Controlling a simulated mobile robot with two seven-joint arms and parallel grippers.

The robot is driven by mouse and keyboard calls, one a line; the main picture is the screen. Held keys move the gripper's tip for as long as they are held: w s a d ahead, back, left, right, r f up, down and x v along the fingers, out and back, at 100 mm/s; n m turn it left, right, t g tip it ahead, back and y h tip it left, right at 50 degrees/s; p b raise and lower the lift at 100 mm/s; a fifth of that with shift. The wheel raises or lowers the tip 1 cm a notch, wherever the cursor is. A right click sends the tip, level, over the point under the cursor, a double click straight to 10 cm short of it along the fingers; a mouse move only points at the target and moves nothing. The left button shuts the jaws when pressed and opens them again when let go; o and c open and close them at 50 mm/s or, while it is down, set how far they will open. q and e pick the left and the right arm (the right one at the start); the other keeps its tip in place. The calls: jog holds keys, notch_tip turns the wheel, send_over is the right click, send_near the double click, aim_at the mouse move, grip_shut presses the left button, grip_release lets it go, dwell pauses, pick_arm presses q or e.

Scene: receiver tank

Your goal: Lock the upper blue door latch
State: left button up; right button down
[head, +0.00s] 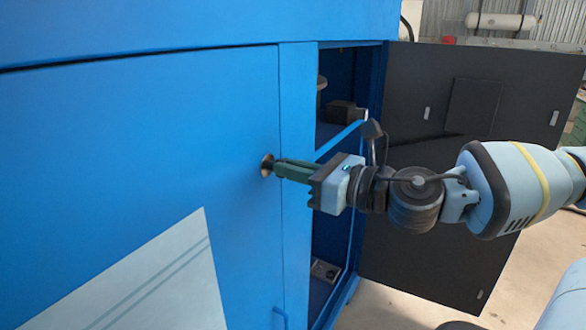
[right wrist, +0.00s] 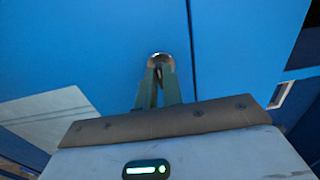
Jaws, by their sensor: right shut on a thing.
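The upper latch (head: 266,165) is a small round metal fitting near the right edge of the closed blue door (head: 150,130). My right gripper (head: 274,168) reaches in from the right with its green fingers shut on the latch. In the right wrist view the latch (right wrist: 160,59) shows as a round metal rim at the tips of the gripper's fingers (right wrist: 159,75). The fingertips hide part of the latch, so I cannot tell its turn angle. My left gripper is not in view.
Right of the blue post (head: 296,130), an open compartment shows dark parts inside. A dark grey door panel (head: 420,90) stands open behind my right arm. A handle (head: 280,317) sits low near the door edge. Bare floor (head: 385,305) lies at lower right.

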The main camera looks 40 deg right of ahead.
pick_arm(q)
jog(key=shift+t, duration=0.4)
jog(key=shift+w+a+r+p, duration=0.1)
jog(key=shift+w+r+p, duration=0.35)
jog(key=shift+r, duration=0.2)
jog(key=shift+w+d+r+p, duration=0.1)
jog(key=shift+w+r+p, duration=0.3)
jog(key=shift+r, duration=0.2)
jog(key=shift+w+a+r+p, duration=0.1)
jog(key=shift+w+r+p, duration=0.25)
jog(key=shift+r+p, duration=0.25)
pick_arm(e)
jog(key=shift+d+f+m, duration=0.1)
jog(key=shift+m, duration=4.35)
jog(key=shift+d+f+m, duration=0.1)
jog(key=shift+m, duration=4.35)
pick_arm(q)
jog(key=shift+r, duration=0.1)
pick_arm(e)
jog(key=c, duration=1.5)
grip_release()
jog(key=shift+c, duration=0.2)
jog(key=shift+w, duration=0.1)
